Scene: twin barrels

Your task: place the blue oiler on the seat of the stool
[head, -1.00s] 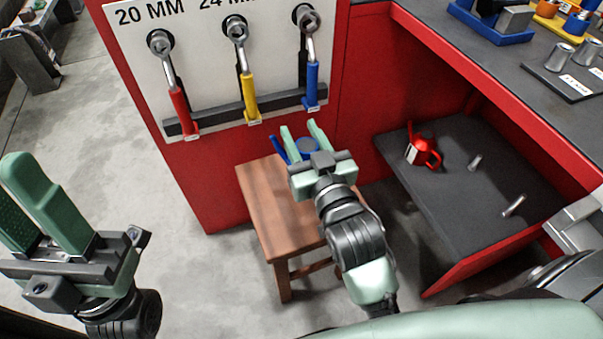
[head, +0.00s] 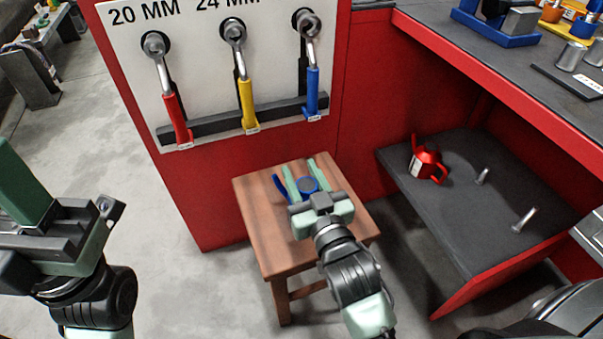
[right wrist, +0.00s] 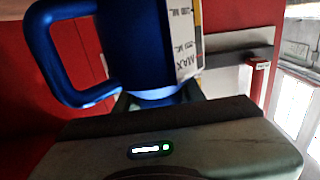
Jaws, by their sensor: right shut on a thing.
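My right gripper (head: 306,180) is over the wooden stool (head: 259,215), shut on the blue oiler (head: 308,185). In the head view the oiler shows between the fingers, with its blue handle or spout to the left. The right wrist view shows the blue oiler (right wrist: 135,45) close up, with a loop handle at left and a white scale label. The gripper hides part of the oiler, and I cannot tell whether its base touches the seat. My left gripper (head: 15,190) is at the left edge, partly cut off, and looks open with nothing seen in it.
A red oiler (head: 427,165) and two metal pieces lie on a low dark shelf (head: 465,205) at right. A red panel with hanging wrenches (head: 245,90) stands behind the stool. The workbench (head: 490,55) is at upper right. Grey floor (head: 190,290) is clear at left.

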